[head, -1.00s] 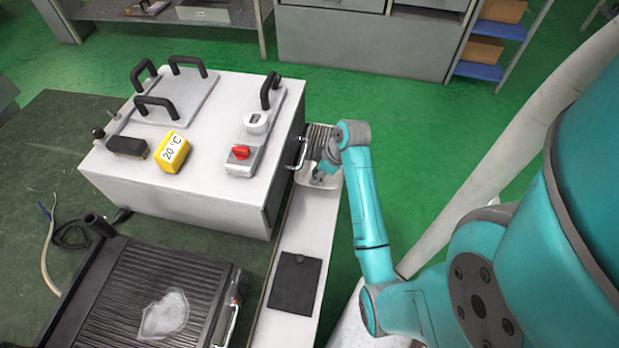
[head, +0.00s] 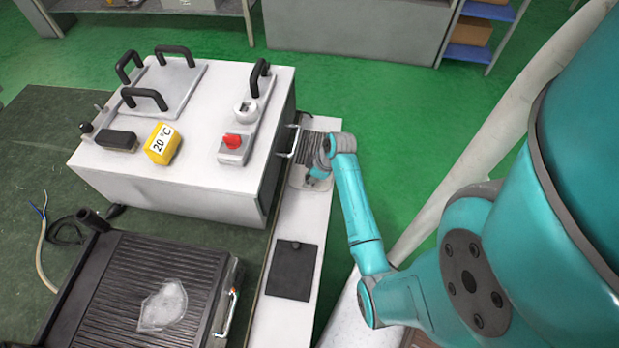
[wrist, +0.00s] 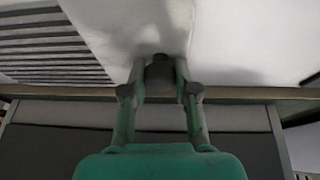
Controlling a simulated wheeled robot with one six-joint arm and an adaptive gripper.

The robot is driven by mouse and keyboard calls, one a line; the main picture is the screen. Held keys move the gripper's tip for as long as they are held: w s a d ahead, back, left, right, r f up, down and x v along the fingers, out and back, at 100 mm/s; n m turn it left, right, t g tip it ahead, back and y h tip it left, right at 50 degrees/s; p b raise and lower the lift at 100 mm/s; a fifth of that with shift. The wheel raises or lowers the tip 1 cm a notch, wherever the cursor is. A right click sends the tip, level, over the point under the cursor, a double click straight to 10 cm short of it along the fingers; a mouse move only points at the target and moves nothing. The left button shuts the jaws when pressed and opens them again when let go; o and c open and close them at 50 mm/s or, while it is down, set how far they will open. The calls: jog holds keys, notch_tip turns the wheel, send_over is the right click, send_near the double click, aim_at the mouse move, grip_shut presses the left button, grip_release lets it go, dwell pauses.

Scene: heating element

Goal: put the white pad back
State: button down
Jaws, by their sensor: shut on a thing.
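The white pad (wrist: 125,25) shows pale in the wrist view, with a dark grey knob (wrist: 158,72) at its near edge. My gripper (wrist: 160,78) is shut on the pad, its fingers on either side of this knob. In the head view my gripper (head: 318,178) is low over the white bench strip (head: 285,220), right of the big white box, and the arm partly hides the pad there. I cannot tell whether the pad touches the strip. A second whitish, translucent pad (head: 162,305) lies on the black ribbed plate (head: 120,285) at lower left.
A ribbed plate (head: 312,148) with a metal handle (head: 291,141) lies beside the white box (head: 165,185). The box carries black handles, a red knob and a yellow 20 °C block (head: 163,144). A flat black square (head: 293,270) lies on the strip nearer me.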

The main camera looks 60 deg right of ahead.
jog(key=c, duration=0.9)
grip_release()
